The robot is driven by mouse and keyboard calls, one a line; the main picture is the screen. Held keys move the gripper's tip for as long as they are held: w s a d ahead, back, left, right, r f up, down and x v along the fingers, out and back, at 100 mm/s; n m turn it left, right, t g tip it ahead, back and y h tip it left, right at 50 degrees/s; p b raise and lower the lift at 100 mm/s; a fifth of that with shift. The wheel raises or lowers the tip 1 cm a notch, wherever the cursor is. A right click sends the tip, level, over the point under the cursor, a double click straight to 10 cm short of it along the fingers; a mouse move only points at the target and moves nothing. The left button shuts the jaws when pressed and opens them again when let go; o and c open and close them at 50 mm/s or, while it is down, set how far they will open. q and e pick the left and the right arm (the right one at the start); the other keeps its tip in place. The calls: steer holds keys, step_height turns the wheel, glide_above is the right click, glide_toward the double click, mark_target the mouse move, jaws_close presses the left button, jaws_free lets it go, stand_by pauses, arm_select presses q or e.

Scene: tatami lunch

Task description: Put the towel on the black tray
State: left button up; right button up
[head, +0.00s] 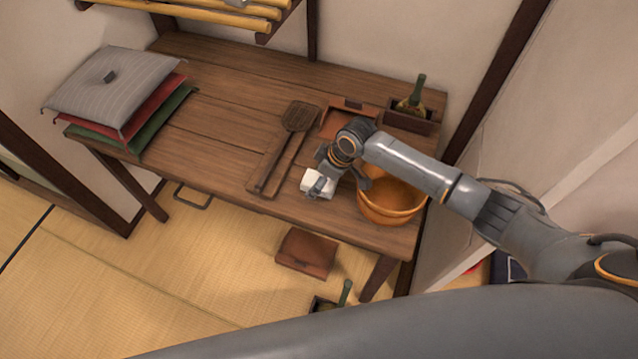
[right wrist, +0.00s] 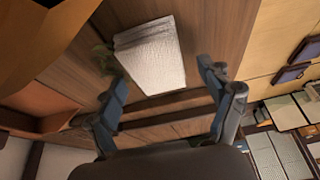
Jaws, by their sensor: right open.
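A white folded towel (head: 318,183) lies on the wooden table, left of the wooden tub. In the right wrist view the towel (right wrist: 150,57) shows ribbed, stacked folds, just beyond the fingertips. My right gripper (head: 327,176) is above and beside the towel in the head view and partly covers it. In the right wrist view the right gripper (right wrist: 168,92) is open, its fingers apart with nothing held between them. I cannot make out a black tray for certain in either view. My left gripper is not in view.
The wooden tub (head: 388,206) stands close right of the towel. A wooden spatula (head: 298,117) lies to the left, and a box with a green-handled brush (head: 412,106) stands behind. Stacked cushions (head: 113,82) fill the table's left end. The table's middle left is clear.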

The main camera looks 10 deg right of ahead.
steer(key=shift+f, duration=0.1)
steer(key=shift+c, duration=0.9)
steer(key=c, duration=1)
